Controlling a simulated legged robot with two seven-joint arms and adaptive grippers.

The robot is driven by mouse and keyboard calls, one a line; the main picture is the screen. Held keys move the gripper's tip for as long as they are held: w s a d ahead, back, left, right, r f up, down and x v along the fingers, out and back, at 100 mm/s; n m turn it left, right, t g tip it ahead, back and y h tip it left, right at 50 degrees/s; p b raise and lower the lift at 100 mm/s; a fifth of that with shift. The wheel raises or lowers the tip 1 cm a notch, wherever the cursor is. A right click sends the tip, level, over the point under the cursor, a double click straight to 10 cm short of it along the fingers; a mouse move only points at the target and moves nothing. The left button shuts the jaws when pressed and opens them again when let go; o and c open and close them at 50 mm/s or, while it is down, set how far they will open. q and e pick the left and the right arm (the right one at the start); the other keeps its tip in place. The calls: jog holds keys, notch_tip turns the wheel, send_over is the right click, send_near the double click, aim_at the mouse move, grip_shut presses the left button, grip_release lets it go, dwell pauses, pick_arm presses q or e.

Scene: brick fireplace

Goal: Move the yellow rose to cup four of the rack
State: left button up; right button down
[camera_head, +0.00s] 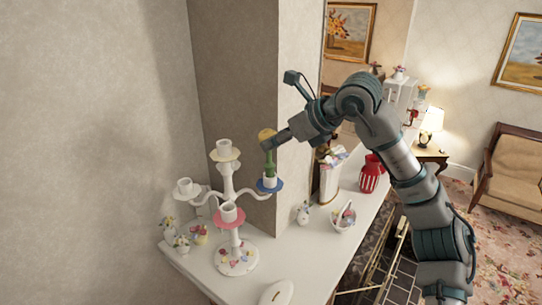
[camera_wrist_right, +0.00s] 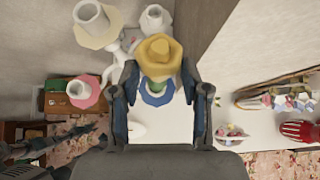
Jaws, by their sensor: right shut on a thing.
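The yellow rose (camera_head: 266,134) is upright, its green stem (camera_head: 270,162) pointing down at the white cup with the blue saucer (camera_head: 270,185), on the right arm of the white rack (camera_head: 228,184). The stem's lower end meets the cup's mouth; I cannot tell how far inside it is. My right gripper (camera_head: 268,144) is shut on the rose just below its bloom. In the wrist view the bloom (camera_wrist_right: 160,56) lies between the fingers, with the blue saucer (camera_wrist_right: 157,94) below. Other cups have cream, white and pink (camera_head: 231,215) saucers. My left gripper is not in view.
The rack stands on a white mantel shelf (camera_head: 318,258) beside a wall corner. Small flowered ornaments (camera_head: 182,243) stand at its left. A white vase (camera_head: 329,182), a small bowl (camera_head: 344,217) and a red striped vase (camera_head: 371,175) stand to the right. A white oval thing (camera_head: 277,293) lies in front.

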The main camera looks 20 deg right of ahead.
jog(key=shift+a+r, duration=0.15)
jog(key=shift+r, duration=0.35)
jog(key=shift+r, duration=0.65)
jog(key=shift+r, duration=0.6)
